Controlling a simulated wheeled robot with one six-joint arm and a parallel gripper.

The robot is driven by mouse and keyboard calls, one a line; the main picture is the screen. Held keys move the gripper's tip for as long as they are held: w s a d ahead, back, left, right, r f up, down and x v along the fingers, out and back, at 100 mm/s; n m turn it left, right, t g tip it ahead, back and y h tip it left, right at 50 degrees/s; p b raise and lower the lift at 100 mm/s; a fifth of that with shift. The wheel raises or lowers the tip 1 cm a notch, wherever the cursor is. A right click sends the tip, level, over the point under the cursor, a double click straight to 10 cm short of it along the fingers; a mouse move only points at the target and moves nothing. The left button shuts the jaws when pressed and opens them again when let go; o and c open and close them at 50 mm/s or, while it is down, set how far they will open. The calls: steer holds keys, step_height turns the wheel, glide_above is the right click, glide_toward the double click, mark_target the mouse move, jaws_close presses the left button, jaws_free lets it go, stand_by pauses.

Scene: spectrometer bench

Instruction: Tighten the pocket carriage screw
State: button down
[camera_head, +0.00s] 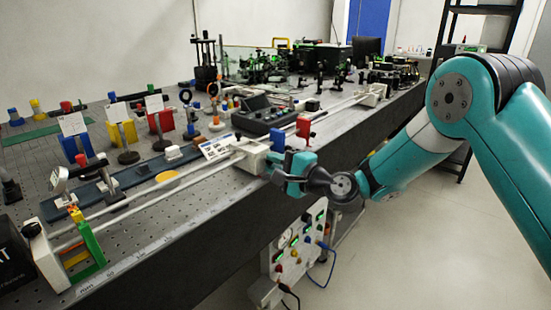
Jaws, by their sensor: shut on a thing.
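A white carriage block (250,156) sits on the pair of long pale rails (130,205) along the front of the bench. I take it to be the pocket carriage. My gripper (272,172) reaches in from the right, with its fingertips against the right side of this block. The fingers are shut at the spot where the carriage screw would be. The screw itself is hidden behind the fingers, so I cannot see how far in it sits. A small blue part (278,140) stands just above the gripper.
A red part (303,127) and a dark grey console (265,115) stand behind the gripper. A panel with knobs and cables (296,245) hangs below the bench edge. Floor at right is clear.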

steer(key=shift+f+m, duration=0.1)
steer(key=shift+m, duration=0.2)
stand_by(0.4)
steer(key=c, duration=1.1)
jaws_free()
steer(key=shift+d, duration=0.1)
steer(key=b+v, duration=0.8)
steer(key=v, duration=0.9)
steer(key=shift+s+d, duration=0.15)
steer(key=shift+s, duration=0.05)
